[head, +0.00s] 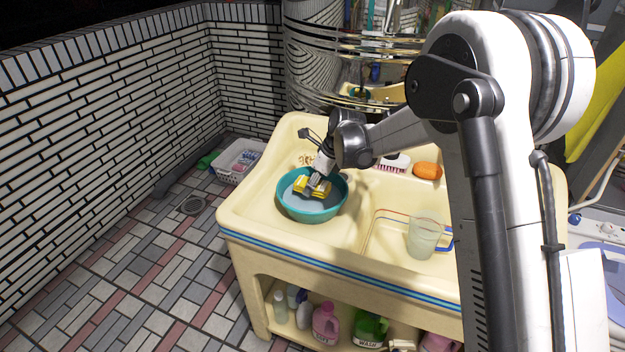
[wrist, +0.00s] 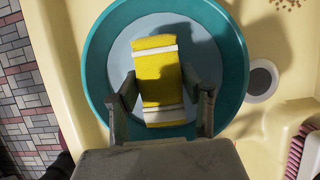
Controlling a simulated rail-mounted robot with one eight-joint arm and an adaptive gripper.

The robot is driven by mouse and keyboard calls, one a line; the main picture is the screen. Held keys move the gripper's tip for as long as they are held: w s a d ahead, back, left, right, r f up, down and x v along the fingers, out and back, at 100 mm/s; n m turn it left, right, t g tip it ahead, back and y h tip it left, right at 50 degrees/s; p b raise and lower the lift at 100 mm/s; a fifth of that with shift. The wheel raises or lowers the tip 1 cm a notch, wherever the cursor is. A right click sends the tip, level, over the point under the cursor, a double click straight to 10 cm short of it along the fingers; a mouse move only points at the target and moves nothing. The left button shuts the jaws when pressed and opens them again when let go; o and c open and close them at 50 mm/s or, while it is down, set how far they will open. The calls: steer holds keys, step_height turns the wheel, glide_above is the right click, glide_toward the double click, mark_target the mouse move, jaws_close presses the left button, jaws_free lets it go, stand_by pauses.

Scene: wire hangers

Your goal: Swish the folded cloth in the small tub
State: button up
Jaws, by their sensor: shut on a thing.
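The folded cloth (wrist: 158,75) is yellow with white bands. My gripper (wrist: 164,92) is shut on it, with one finger at each side in the wrist view. In the head view my gripper (head: 316,184) points down into the small teal tub (head: 312,215), and the yellow cloth (head: 301,186) shows between and beside the fingers, inside the rim. The tub (wrist: 98,60) holds pale bluish water. I cannot tell how deep the cloth sits in it.
A clear measuring jug (head: 423,236) stands to the right. A brush (head: 394,163) and an orange sponge or soap (head: 427,170) lie at the back. A drain (wrist: 262,80) is right of the tub.

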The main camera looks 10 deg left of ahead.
mark_target(313, 204)
steer(key=shift+f+b, duration=1.6)
steer(key=shift+f, duration=0.9)
